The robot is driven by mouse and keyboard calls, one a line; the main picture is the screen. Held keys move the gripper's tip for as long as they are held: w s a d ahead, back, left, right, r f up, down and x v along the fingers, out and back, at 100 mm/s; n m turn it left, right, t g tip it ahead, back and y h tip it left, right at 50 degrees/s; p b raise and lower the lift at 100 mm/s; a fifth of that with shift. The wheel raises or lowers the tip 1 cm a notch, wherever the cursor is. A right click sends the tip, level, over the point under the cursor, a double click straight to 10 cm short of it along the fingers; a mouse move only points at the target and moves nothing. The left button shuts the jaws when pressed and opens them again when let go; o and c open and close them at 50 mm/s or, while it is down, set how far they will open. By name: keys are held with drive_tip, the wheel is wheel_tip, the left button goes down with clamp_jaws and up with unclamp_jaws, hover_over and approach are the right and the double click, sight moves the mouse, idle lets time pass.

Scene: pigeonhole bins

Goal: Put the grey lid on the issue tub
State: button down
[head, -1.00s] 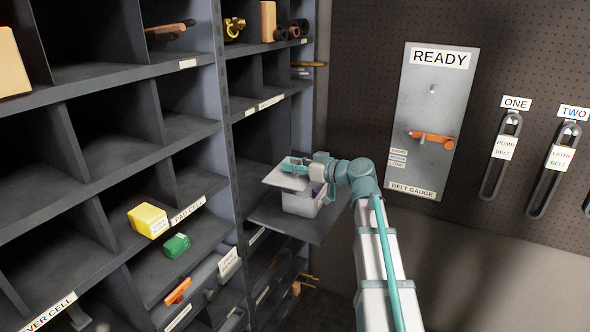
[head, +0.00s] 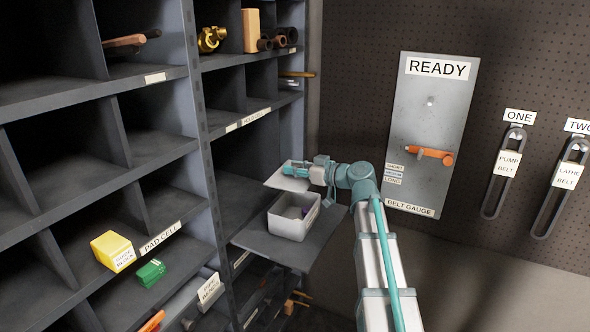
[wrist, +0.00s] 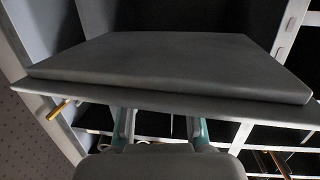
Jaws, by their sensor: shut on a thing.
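The grey lid (head: 285,180) is a flat plate held up and to the back left of the issue tub, clear of its rim. The issue tub (head: 296,231) is a light grey open box on a pull-out shelf, with something purple inside at its right. My gripper (head: 296,169) is shut on the lid. In the wrist view the lid (wrist: 170,65) fills the upper middle, and my teal fingers (wrist: 160,125) reach to its near edge. The lid hides the fingertips there.
The grey pull-out shelf (head: 265,243) juts from the pigeonhole rack under the tub. A rack upright (head: 203,150) stands to the left. A yellow block (head: 113,251) and a green block (head: 151,272) lie in lower-left cells. The pegboard wall with a belt gauge (head: 430,130) is to the right.

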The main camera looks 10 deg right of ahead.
drive_tip(key=shift+f+b, duration=0.15)
drive_tip(key=shift+b, duration=0.35)
wheel_tip(320, 180, down, 8)
drive_tip(key=b, duration=0.8)
drive_tip(key=shift+r+b, duration=0.2)
drive_tip(key=shift+b, duration=0.2)
drive_tip(key=shift+b, duration=0.4)
drive_tip(key=shift+f+b, duration=1.1)
drive_tip(key=shift+b, duration=0.05)
idle(0.5)
drive_tip(key=c, duration=1.2)
unclamp_jaws()
drive_tip(key=shift+o, duration=0.2)
drive_tip(key=o, duration=0.5)
